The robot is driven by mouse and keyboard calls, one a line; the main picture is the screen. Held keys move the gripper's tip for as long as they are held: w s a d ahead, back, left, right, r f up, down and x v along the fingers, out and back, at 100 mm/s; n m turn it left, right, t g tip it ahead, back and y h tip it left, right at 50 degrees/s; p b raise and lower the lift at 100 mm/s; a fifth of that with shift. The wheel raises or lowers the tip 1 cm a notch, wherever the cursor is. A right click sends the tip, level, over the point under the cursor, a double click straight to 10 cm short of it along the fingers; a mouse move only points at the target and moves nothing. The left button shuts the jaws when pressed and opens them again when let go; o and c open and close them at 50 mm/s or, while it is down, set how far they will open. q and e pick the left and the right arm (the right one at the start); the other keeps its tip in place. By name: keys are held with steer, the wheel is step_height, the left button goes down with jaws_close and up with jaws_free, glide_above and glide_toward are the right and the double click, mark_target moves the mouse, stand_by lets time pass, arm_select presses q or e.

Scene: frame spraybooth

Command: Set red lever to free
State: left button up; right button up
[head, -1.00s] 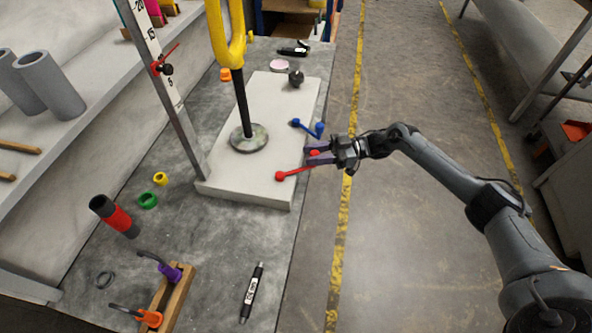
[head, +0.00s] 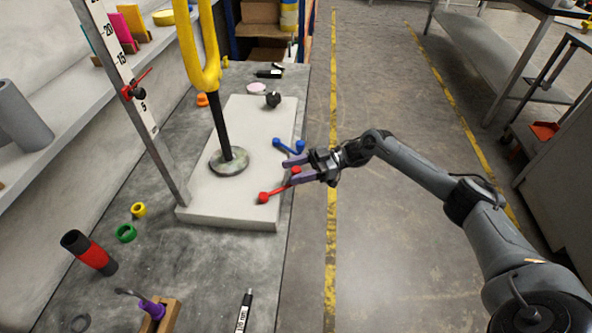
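The red lever (head: 278,186) sits at the right edge of a pale grey plate (head: 209,205) on the bench. Its lower-left end is a red knob, and the lever slants up and right to another red knob. My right gripper (head: 292,169) has two purple fingers, seen apart, with the lever's upper-right knob between or just in front of their tips. I cannot tell whether they touch it. A blue lever (head: 289,147) lies just behind the upper finger. My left gripper is not in view.
A yellow hook-shaped post (head: 203,75) on a black rod stands on a round disc on the plate. A scale column (head: 135,100) stands at its left. A red-black cylinder (head: 90,252) and rings lie on the bench. The floor right of the bench is open.

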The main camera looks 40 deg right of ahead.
steer(key=v, duration=1)
steer(key=shift+s+d, duration=0.2)
steer(key=shift+d, duration=0.15)
steer(key=shift+r, duration=0.1)
